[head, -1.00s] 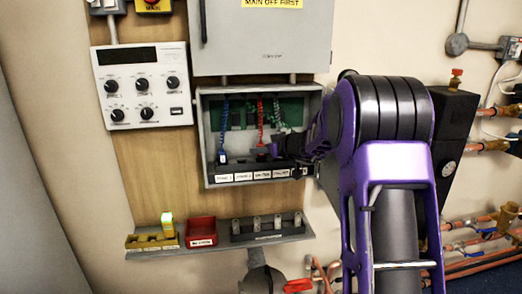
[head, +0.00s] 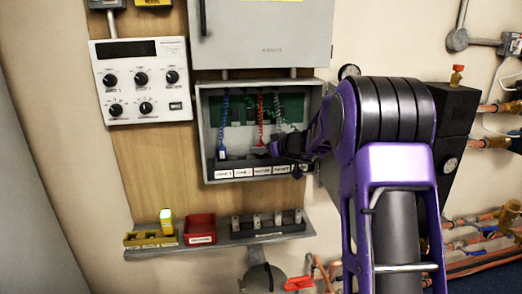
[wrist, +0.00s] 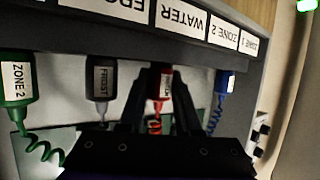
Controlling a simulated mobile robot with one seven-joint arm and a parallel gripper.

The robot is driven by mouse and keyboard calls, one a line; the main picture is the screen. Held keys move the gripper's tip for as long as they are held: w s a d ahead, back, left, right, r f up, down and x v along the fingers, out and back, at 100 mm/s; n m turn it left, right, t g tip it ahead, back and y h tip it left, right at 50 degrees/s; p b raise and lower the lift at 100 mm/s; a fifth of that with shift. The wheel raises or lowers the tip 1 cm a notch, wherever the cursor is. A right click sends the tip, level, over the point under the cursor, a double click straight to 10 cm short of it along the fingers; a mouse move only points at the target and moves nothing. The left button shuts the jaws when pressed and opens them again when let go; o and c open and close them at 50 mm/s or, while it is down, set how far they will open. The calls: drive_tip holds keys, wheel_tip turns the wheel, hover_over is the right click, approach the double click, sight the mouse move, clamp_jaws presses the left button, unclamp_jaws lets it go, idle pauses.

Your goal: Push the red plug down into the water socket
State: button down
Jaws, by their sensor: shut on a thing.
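The red plug (wrist: 158,88) is between the two fingers of my gripper (wrist: 159,78) in the wrist view, which shows the box upside down. My gripper is shut on it. The red coiled cord runs from the plug. In the head view the red plug (head: 260,149) is at my gripper (head: 272,150), above the WATER label (head: 262,171) on the dark socket strip. The WATER label (wrist: 182,20) also shows in the wrist view. The fingers and the strip hide the socket mouth, so I cannot tell how deep the plug sits.
A blue plug (wrist: 222,82) stands on one side of my gripper, a grey plug (wrist: 101,78) and a green plug (wrist: 17,82) on the other. The grey box's walls (head: 203,135) enclose them. Below, a shelf (head: 275,236) holds a red bin (head: 200,229) and yellow holder (head: 150,239).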

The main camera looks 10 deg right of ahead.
drive_tip(key=shift+f, duration=0.15)
drive_tip(key=c, duration=0.5)
unclamp_jaws()
wheel_tip(320, 180, up, 10)
drive_tip(key=shift+r+p, duration=0.1)
drive_tip(key=shift+p, duration=0.6)
